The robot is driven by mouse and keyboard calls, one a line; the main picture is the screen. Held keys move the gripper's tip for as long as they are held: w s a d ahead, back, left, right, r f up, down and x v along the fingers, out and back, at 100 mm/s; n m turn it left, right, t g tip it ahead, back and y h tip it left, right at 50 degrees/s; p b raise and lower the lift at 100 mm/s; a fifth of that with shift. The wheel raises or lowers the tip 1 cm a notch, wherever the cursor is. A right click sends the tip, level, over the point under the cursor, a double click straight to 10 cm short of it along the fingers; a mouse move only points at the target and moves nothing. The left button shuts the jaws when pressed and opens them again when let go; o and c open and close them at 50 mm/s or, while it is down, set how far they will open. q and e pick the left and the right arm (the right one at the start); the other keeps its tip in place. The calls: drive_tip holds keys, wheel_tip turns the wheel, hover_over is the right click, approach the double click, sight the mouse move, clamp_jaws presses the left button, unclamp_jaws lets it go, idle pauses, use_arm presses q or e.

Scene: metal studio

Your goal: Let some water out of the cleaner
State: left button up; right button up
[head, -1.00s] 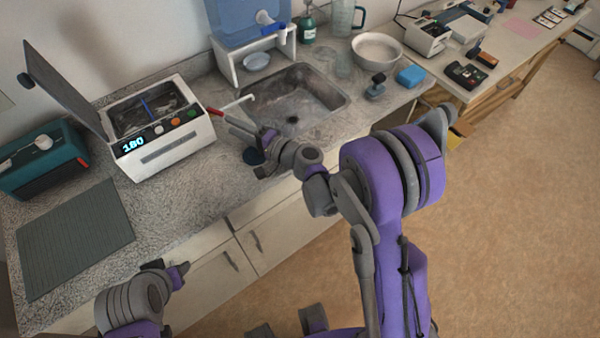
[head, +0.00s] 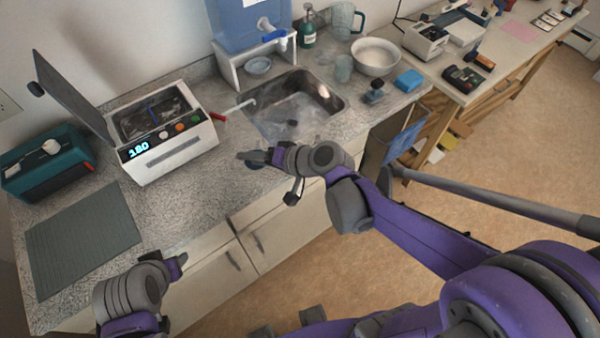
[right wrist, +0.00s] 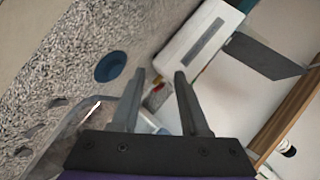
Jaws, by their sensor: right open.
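The white cleaner (head: 172,153), with a lit display and raised dark lid, stands on the counter in the head view. A red lever (head: 218,116) is at its right side, beside a pale drain spout (head: 243,103) reaching over the sink (head: 331,97). My right gripper (head: 246,157) is low over the counter, in front of the lever and apart from it. In the right wrist view the gripper (right wrist: 160,74) is open and empty; the cleaner (right wrist: 197,38) shows beyond the fingertips. My left gripper (head: 180,264) is by the counter's front edge, its jaws unclear.
A dark blue round item (right wrist: 110,66) lies on the counter beside my right gripper. A blue tank (head: 243,22) on a white stand is behind the sink. A teal box (head: 45,160) and grey mat (head: 82,238) lie left. A white bowl (head: 376,56) is right of the sink.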

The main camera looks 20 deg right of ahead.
use_arm(q)
drive_tip(key=shift+t, duration=0.3)
drive_tip(key=shift+w+r+p, duration=0.45)
drive_tip(key=shift+r+p, duration=0.05)
drive_tip(key=shift+r, duration=0.35)
drive_tip(key=shift+w+r+p, duration=0.4)
drive_tip(key=shift+r+p, duration=0.1)
drive_tip(key=shift+r, duration=0.3)
drive_tip(key=shift+w+r+p, duration=0.45)
drive_tip(key=shift+r+p, duration=0.05)
drive_tip(key=shift+r, duration=0.35)
use_arm(e)
drive_tip(key=s+d+r+n+g+h, duration=0.2)
drive_tip(key=s+d+h, duration=0.4)
drive_tip(key=s, duration=0.4)
drive_tip(key=shift+s+d+n, duration=0.15)
drive_tip(key=shift+d+n, duration=0.65)
drive_tip(key=shift+d, duration=0.1)
